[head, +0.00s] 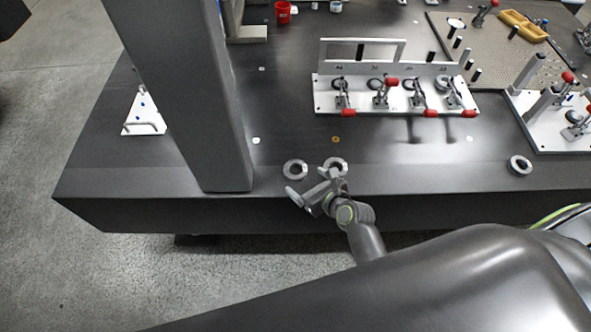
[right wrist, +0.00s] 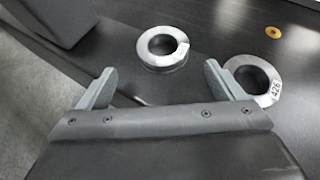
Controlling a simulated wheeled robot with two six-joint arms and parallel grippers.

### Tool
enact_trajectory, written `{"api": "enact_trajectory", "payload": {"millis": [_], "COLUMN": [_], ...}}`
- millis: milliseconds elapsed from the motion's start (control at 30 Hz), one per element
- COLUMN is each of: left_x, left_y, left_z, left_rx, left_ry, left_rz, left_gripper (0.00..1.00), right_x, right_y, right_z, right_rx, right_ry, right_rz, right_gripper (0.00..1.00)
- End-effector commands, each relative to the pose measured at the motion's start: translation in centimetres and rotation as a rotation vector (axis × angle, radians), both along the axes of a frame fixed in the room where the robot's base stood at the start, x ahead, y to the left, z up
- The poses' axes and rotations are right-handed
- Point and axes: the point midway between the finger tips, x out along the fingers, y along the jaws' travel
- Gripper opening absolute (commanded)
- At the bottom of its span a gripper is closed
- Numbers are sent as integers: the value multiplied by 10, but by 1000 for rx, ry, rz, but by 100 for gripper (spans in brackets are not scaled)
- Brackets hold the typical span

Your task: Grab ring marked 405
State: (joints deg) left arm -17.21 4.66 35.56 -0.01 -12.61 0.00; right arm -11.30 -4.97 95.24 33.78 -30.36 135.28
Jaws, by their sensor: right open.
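Two silver rings lie near the table's front edge. The left ring (head: 287,174) (right wrist: 163,65) carries a marking on its right side in the right wrist view, too small and angled to read surely. The right ring (head: 343,163) (right wrist: 268,97) reads 426. A third ring (head: 513,167) lies far to the right, its marking unreadable. My right gripper (head: 313,184) (right wrist: 160,72) is open and empty, with its fingertips just on the near side of the left ring. Its right finger is close to the 426 ring and overlaps it in the picture. My left gripper is not in view.
A grey column (head: 190,100) rises left of the rings. A white fixture plate (head: 375,105) with red-handled clamps stands behind them, and another clamp plate (head: 550,135) is at the right. A white triangular stand (head: 143,112) is at the left.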

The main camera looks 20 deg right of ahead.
Motion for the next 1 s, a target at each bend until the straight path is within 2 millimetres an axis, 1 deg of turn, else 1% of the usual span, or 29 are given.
{"api": "enact_trajectory", "payload": {"millis": [200, 300, 433, 667, 1000], "left_x": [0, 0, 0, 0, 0], "left_y": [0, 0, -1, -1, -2], "left_z": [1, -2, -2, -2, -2], "left_rx": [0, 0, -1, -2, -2], "left_ry": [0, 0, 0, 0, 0], "left_rz": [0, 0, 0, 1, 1], "left_gripper": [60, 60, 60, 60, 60], "right_x": [30, 39, 44, 44, 44], "right_y": [5, 8, 9, 9, 9], "right_z": [-7, -13, -17, -17, -17], "right_rx": [-1, -1, -1, -1, -1], "right_ry": [-3, -1, -1, -1, -1], "right_rz": [2, 1, 0, 0, 0], "right_gripper": [88, 88, 88, 88, 44]}}
